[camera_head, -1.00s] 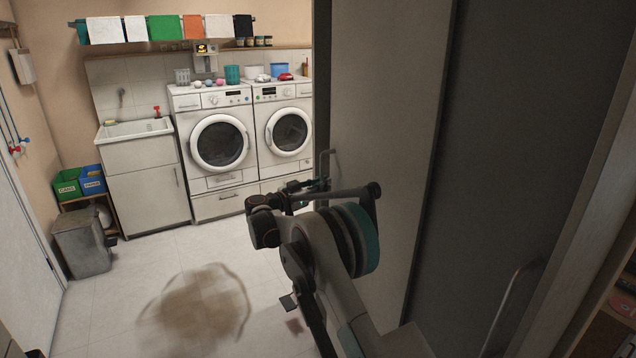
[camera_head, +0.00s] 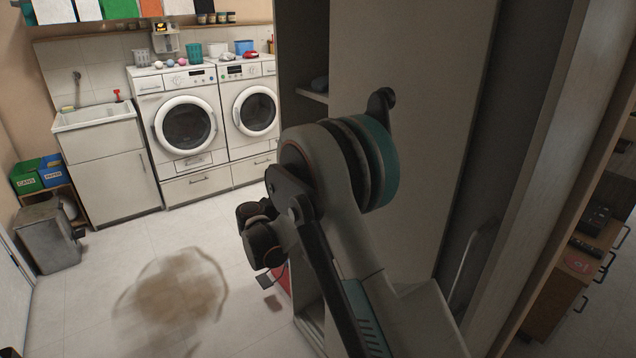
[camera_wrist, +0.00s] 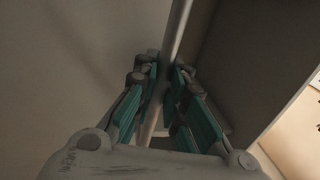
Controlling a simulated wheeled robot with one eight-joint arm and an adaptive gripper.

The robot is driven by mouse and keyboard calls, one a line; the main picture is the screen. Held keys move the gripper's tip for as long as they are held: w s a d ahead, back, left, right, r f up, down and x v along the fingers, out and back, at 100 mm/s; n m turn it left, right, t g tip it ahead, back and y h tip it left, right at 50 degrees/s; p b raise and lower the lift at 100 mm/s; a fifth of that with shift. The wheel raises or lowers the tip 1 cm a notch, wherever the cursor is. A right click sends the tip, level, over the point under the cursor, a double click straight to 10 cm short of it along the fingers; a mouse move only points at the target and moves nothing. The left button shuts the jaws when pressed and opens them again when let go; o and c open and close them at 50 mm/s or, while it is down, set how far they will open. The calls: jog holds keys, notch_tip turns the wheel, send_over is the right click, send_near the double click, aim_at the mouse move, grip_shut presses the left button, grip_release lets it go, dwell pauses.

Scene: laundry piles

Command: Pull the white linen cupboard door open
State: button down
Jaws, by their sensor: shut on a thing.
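The white linen cupboard door (camera_head: 405,130) is a tall pale panel right of centre in the head view. It stands ajar, with a strip of the cupboard's inside showing left of its edge. In the wrist view my gripper (camera_wrist: 164,85) is shut on a long pale bar handle (camera_wrist: 179,30), whose bar runs between the teal-padded fingers. A pale panel fills the left of that view and a darker surface lies to the right. In the head view my arm hides the gripper and the held handle.
Inside the cupboard is a shelf (camera_head: 313,95) with a grey item. Two washing machines (camera_head: 190,125) and a sink cabinet (camera_head: 108,165) stand at the back. Drawers (camera_head: 560,290) stand at the right.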

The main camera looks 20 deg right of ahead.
jog(key=shift+a, duration=0.1)
jog(key=c, duration=1.6)
grip_release()
jog(key=shift+c, duration=0.2)
jog(key=shift+a, duration=0.1)
jog(key=v, duration=1.1)
jog(key=shift+s+a, duration=0.2)
jog(key=shift+a, duration=0.15)
